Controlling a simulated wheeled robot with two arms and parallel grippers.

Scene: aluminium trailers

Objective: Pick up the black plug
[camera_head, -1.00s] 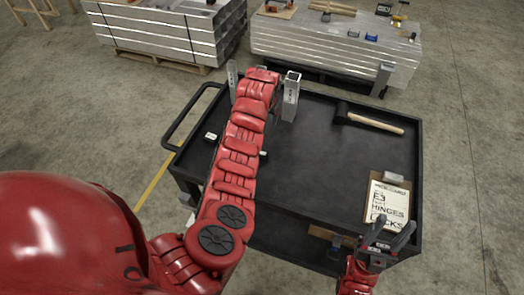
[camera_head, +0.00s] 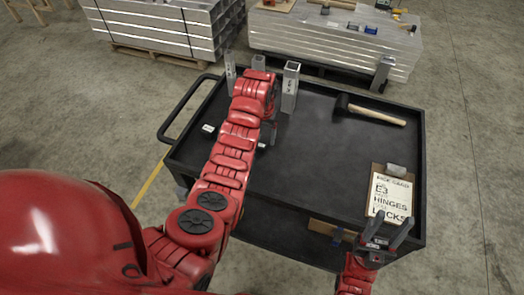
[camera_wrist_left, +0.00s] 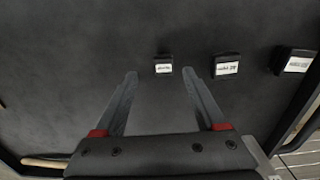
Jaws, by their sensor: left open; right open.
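Several small black plugs with white labels lie on the black cart top in the left wrist view: one in the middle (camera_wrist_left: 163,65), one right of it (camera_wrist_left: 226,66) and one at the far right (camera_wrist_left: 294,62). My left gripper (camera_wrist_left: 159,73) is open and empty, its fingertips pointing at the cart top on either side of the middle plug, with no visible contact. In the head view one labelled plug (camera_head: 208,128) shows left of my left arm; my left gripper (camera_head: 268,133) is mostly hidden by its wrist. My right gripper (camera_head: 386,228) is open and empty at the cart's near right edge.
Upright metal tubes (camera_head: 290,88) stand at the cart's far side. A mallet (camera_head: 372,110) lies at the back right. A clipboard with a pick card (camera_head: 390,197) lies near the right gripper. The middle of the cart top (camera_head: 320,160) is clear.

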